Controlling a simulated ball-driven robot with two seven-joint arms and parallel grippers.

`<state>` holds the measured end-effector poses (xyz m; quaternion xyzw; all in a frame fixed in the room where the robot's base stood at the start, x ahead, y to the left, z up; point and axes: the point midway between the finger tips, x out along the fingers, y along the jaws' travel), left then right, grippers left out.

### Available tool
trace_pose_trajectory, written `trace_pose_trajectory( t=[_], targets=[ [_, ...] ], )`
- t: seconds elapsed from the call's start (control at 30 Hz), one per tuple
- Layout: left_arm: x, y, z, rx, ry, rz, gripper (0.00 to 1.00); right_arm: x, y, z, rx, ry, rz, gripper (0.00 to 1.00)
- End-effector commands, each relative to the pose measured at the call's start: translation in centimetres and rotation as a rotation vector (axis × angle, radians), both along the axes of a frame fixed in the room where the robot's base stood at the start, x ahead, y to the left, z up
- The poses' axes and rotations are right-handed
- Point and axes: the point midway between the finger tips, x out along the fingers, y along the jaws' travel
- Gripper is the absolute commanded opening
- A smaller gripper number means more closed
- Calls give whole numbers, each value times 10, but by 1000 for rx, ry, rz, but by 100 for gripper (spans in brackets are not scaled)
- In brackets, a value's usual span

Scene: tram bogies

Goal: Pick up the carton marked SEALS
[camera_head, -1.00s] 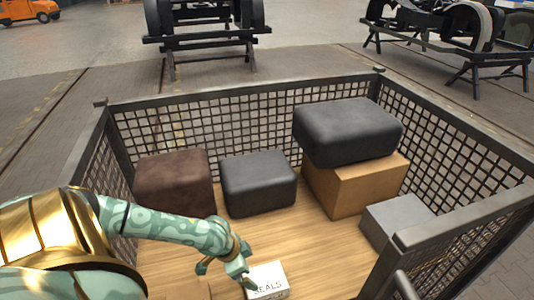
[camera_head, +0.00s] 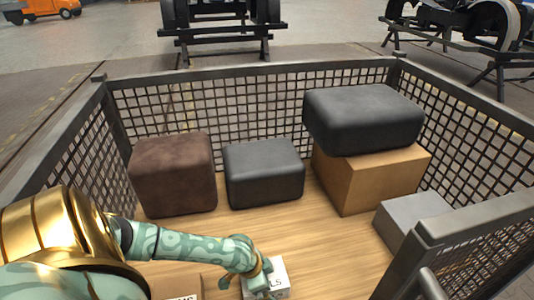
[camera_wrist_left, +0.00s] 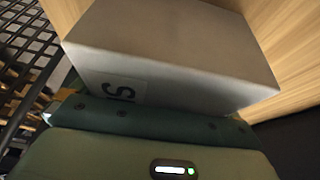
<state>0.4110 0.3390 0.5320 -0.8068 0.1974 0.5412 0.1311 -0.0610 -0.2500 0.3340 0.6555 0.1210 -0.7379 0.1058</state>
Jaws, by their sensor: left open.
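The white SEALS carton (camera_head: 281,276) stands on the wooden floor of the mesh cage, at the bottom middle of the head view, with only the end of its lettering showing. My left gripper (camera_head: 262,284) is open at the carton's left side and front, covering part of it. In the left wrist view the carton (camera_wrist_left: 170,50) fills the upper middle, close to the gripper, with a letter S on its shaded side. I cannot tell whether the fingers touch it. My right gripper is not in view.
A cardboard box (camera_head: 372,178) bears a dark grey padded block (camera_head: 362,118). A brown block (camera_head: 173,175) and a dark block (camera_head: 264,173) stand at the back. A grey box (camera_head: 405,220) is at right. Mesh walls (camera_head: 250,70) surround the floor; its middle right is clear.

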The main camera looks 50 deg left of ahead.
Motion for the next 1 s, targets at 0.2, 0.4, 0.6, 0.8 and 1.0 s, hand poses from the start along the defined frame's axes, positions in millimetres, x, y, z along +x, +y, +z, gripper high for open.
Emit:
trace_pose_trajectory(
  t=[0.2, 0.4, 0.6, 0.8, 1.0],
  targets=[
    [1, 0, 3, 1, -3, 0, 100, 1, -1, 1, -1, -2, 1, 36],
    [0, 0, 1, 0, -2, -1, 100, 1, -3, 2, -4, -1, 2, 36],
    [0, 0, -2, 0, -1, 0, 100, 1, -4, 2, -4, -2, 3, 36],
    [0, 0, -2, 0, -1, 0, 63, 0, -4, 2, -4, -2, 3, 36],
    [1, 0, -2, 0, -2, 0, 63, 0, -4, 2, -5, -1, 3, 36]
  ],
)
